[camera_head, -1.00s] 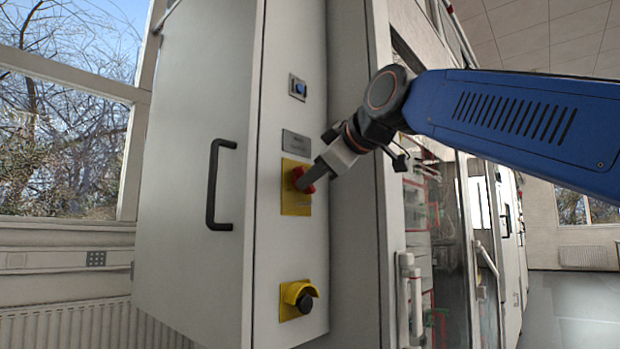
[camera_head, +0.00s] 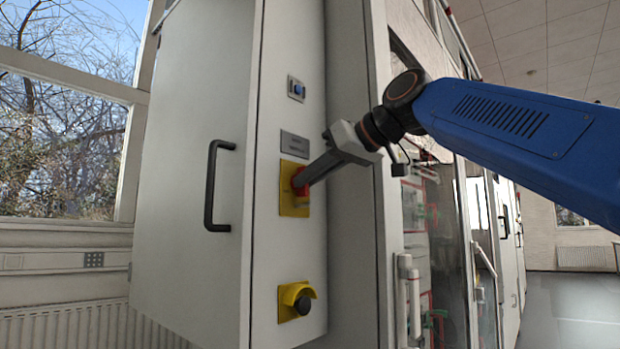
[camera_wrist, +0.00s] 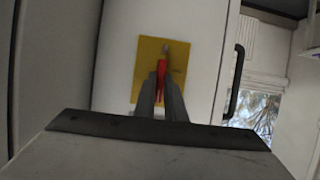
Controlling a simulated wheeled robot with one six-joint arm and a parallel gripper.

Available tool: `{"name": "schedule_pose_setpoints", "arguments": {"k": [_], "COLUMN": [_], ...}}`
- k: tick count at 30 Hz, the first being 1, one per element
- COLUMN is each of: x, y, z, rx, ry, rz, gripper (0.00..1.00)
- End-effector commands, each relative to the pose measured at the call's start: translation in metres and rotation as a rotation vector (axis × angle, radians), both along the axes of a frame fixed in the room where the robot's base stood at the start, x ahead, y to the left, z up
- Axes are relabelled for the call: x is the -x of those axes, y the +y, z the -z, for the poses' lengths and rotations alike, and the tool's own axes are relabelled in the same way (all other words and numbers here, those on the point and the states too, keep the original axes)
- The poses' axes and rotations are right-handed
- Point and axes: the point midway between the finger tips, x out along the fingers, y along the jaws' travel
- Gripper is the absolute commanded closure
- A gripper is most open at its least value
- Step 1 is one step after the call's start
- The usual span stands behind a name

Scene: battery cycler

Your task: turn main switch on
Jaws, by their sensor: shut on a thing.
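The main switch is a red rotary handle (camera_head: 299,181) on a yellow plate (camera_head: 288,206), on the narrow front of the grey cabinet in the head view. My gripper (camera_head: 304,183) reaches it from the right, and its fingers are shut on the red handle. In the wrist view the red handle (camera_wrist: 161,72) shows as a thin upright strip between the two grey fingers (camera_wrist: 161,95). The yellow plate (camera_wrist: 178,60) lies behind it, with a small grey part above the handle. The fingers hide much of the handle in the head view.
A label plate (camera_head: 295,144) and a blue button (camera_head: 296,89) sit above the switch. A black door handle (camera_head: 212,185) sticks out to the left. White pipes (camera_head: 409,300) stand at the right.

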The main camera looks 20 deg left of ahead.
Motion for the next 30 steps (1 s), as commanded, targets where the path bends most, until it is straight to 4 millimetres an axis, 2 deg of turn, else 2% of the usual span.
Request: {"name": "schedule_pose_setpoints", "arguments": {"k": [16,17,18,19,30], "x": [-0.0004,-0.0004,-0.0004,-0.0004,0.0009], "y": [0.0004,0.0004,0.0003,0.0004,-0.0035], "z": [0.0022,0.0022,0.0020,0.0018,-0.0011], "rx": [-0.005,-0.005,-0.005,-0.006,-0.008], "ry": [0.025,0.025,0.025,0.024,0.021], "rz": [-0.001,-0.001,0.000,-0.001,0.001], "gripper": [1.00,0.85,0.76,0.71,0.71]}}
